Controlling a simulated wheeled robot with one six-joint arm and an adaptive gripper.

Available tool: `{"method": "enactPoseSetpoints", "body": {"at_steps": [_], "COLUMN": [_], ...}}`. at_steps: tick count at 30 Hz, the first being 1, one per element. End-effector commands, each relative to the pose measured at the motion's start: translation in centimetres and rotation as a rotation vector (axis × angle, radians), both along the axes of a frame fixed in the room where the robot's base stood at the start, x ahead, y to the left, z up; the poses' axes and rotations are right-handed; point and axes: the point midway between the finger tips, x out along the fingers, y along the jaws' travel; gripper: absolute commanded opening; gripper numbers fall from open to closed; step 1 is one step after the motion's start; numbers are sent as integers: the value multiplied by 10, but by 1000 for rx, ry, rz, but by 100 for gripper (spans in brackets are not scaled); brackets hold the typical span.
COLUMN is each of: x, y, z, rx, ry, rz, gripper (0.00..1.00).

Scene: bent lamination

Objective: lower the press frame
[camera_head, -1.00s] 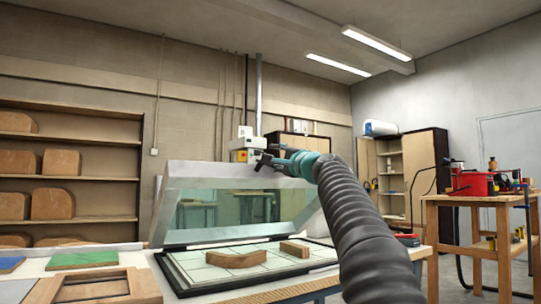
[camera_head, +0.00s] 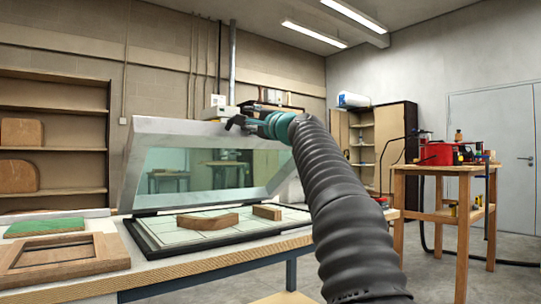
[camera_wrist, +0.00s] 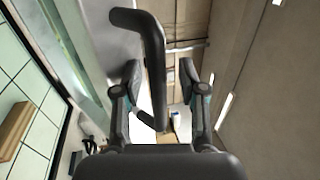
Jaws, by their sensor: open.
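The press frame (camera_head: 170,131) is a pale metal frame with a clear greenish pane. It stands raised and tilted over the flat press bed (camera_head: 165,242). A curved wooden piece (camera_head: 207,221) and a smaller wooden block (camera_head: 267,212) lie on the gridded bed below it. My gripper (camera_head: 238,123) is at the frame's top edge, right of its middle. In the wrist view my gripper (camera_wrist: 160,80) is open, with a dark bent handle (camera_wrist: 155,55) running between its two fingers. Whether the fingers touch the handle cannot be told.
The bed rests on a wooden-edged bench (camera_head: 215,264). A wooden frame (camera_head: 65,258) and a green board (camera_head: 45,227) lie at the bench's left. A side table (camera_head: 455,168) with a red tool case (camera_head: 437,154) stands at the right. Floor between them is clear.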

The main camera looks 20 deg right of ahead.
Motion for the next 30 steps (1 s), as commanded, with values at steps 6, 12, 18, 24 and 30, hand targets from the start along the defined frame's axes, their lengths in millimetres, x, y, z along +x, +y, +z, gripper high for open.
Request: {"method": "enactPoseSetpoints", "body": {"at_steps": [6, 12, 18, 24, 30], "x": [-10, -19, -27, -35, -44], "y": [-3, -6, -8, -11, -14], "z": [-9, -17, -23, -31, -40], "rx": [1, 1, 0, 1, 1], "ry": [-1, -1, -1, 0, -1], "rz": [-1, -1, 0, 0, -1], "gripper": [41, 41, 41, 41, 41]}}
